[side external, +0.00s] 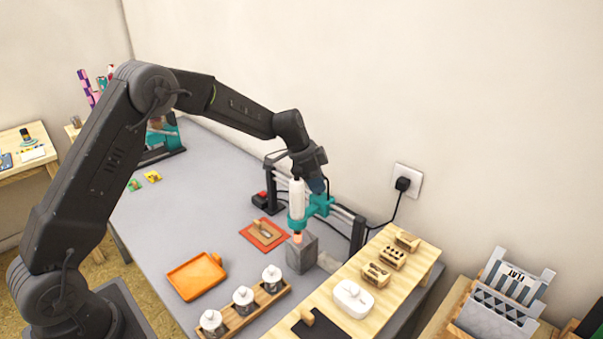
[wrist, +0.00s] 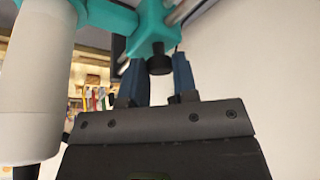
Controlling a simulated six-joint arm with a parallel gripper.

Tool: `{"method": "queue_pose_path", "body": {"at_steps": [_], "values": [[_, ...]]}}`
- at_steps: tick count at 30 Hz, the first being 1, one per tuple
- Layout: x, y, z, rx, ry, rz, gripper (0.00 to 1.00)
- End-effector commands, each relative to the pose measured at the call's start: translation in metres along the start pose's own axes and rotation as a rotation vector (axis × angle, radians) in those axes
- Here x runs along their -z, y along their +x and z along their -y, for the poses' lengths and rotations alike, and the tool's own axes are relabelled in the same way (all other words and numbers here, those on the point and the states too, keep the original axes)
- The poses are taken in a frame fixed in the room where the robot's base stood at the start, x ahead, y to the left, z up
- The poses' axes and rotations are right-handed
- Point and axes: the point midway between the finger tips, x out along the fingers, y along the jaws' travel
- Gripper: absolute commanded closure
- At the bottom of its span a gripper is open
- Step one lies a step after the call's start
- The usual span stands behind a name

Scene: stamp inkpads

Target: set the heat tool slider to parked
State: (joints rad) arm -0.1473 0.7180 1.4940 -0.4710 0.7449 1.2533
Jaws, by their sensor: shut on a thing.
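The carriage sits partway along the rail. The nozzle is just above a grey block (side external: 301,254). My gripper (side external: 317,186) is at the carriage, behind the white cylinder. In the wrist view its blue fingers (wrist: 159,66) are on either side of a black knob (wrist: 160,64) under the teal carriage (wrist: 152,28), shut on it. The white tool body (wrist: 32,80) fills the left. Any parked marking cannot be made out.
An orange mat with a wooden stamp (side external: 264,234) lies beside the block. An orange tray (side external: 196,276) and a wooden rack of white-topped jars (side external: 242,299) stand nearer. A wooden shelf (side external: 418,257) is at the right. A cord runs to the wall outlet (side external: 407,176). The table's left side is mostly clear.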

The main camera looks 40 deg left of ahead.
Motion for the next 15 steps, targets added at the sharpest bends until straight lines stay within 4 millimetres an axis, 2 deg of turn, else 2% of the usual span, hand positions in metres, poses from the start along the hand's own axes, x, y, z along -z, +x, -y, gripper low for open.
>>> {"method": "queue_pose_path", "body": {"at_steps": [4,15], "values": [[0.0080,0.0035,-0.0093,-0.002,0.001,0.001,1.00],[0.0116,0.0050,-0.0132,-0.005,0.002,0.000,1.00]]}}
